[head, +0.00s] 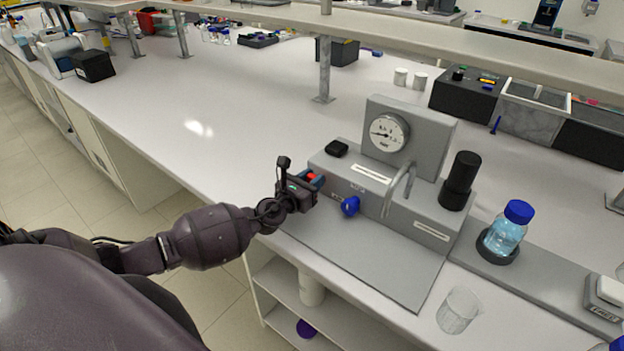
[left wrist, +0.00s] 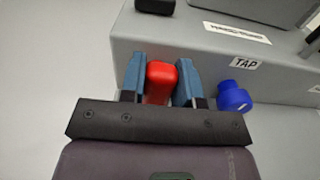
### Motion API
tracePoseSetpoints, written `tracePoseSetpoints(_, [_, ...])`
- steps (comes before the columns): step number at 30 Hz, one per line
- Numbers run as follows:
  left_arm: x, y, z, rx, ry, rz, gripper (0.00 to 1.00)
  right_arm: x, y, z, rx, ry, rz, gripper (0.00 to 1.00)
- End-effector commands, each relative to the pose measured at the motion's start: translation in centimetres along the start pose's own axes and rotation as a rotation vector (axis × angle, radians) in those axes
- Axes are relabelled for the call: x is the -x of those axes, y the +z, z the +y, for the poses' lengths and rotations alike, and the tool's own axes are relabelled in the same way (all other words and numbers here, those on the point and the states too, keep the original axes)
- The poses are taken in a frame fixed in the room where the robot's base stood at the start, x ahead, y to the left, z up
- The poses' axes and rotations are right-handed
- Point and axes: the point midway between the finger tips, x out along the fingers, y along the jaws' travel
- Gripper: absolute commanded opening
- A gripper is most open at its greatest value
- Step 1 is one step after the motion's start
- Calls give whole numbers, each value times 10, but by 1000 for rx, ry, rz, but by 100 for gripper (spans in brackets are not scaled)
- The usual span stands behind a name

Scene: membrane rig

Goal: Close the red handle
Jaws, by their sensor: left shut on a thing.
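The red handle (left wrist: 160,82) is on the left part of the front face of the grey membrane rig (head: 340,178). In the left wrist view it sits between the two blue fingers of my left gripper (left wrist: 160,85), which is shut on it. In the head view only a small red part of the handle (head: 311,177) shows by my left gripper (head: 314,182); the rest is hidden by the gripper. My right gripper is in neither view.
A blue knob (head: 350,206) sticks out just right of the handle, near a label reading TAP (left wrist: 244,63). A pressure gauge (head: 389,132), a bent metal tube (head: 398,190) and a black cylinder (head: 460,181) stand on the rig. A glass beaker (head: 458,310) stands near the bench's front edge.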

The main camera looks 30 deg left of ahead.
Motion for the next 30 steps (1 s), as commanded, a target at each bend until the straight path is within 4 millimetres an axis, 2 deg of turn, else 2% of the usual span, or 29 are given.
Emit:
tracePoseSetpoints(1, [0,0,0,-5,0,0,6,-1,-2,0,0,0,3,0])
tracePoseSetpoints(2, [0,0,0,-5,0,0,34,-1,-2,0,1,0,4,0])
tracePoseSetpoints(6, [0,0,0,-3,0,0,55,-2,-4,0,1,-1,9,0])
tracePoseSetpoints(14, [0,0,0,-1,0,0,55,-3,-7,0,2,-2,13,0])
tracePoseSetpoints(18, [7,-1,0,-1,0,1,55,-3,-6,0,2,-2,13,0])
tracePoseSetpoints(22, [24,-1,1,-1,0,1,55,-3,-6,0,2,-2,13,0])
tracePoseSetpoints(30, [71,-2,1,-2,1,2,55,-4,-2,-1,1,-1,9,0])
